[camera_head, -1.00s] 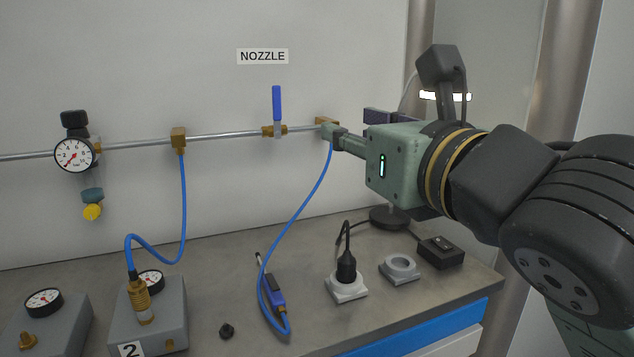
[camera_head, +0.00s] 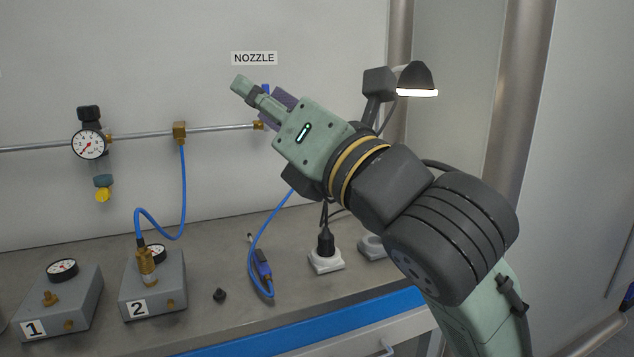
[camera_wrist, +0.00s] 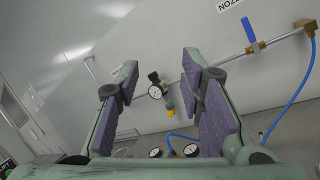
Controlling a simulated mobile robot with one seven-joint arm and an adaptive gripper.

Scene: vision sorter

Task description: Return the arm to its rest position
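My gripper (camera_head: 258,93) is raised in front of the wall panel, pointing up and left in the head view, just below the NOZZLE label (camera_head: 254,58). In the wrist view my gripper (camera_wrist: 160,85) has its two purple-padded fingers well apart, with nothing between them. The blue valve handle (camera_wrist: 249,30) shows in the wrist view; in the head view my gripper mostly hides it. The blue hose with its nozzle (camera_head: 262,265) lies on the bench below my arm.
A gauge regulator (camera_head: 89,144) hangs on the wall pipe. Box 1 (camera_head: 62,308) and box 2 (camera_head: 152,292) stand on the bench, a blue hose running to box 2. A small black cap (camera_head: 219,295), a socket with black plug (camera_head: 326,258) and a lamp (camera_head: 416,80) are nearby.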

